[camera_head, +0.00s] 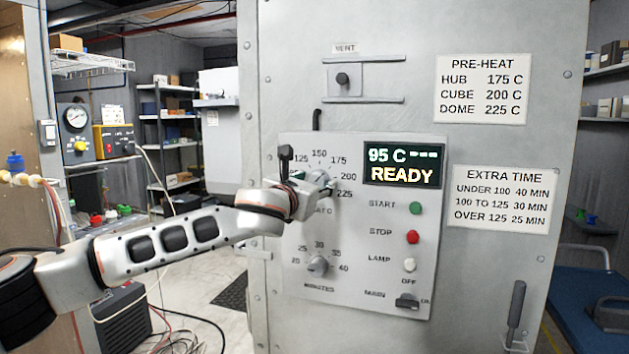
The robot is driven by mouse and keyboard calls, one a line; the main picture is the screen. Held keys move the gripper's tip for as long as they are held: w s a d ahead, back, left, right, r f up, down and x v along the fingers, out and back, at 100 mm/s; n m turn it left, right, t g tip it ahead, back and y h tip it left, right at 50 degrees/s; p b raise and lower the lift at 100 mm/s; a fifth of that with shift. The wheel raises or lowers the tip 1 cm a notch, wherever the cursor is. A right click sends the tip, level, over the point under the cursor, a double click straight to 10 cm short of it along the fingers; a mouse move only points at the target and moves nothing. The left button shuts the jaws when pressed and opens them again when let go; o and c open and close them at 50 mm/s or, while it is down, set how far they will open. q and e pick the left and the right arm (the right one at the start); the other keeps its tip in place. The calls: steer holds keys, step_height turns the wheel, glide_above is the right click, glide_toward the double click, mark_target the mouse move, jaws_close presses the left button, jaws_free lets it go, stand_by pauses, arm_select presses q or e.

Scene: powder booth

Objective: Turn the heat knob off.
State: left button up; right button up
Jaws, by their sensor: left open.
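The heat knob (319,178) is on the control panel (350,225) of the grey cabinet, ringed by marks from 125 to 225. My left arm reaches in from the left, and my left gripper (323,184) is open at the knob. Its fingers and wrist hide most of the knob and part of its label. I cannot tell whether the fingers touch it, or where its pointer is. The display (403,165) reads 95 C and READY. My right gripper is out of view.
Below are a minutes knob (317,266), a green start button (415,208), a red stop button (412,237), a lamp button (409,265) and a main switch (407,301). A vent slide (344,82) sits above. A door handle (516,312) sticks out at lower right.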

arm_select(q)
steer(key=shift+w, duration=0.1)
steer(key=c, duration=1.1)
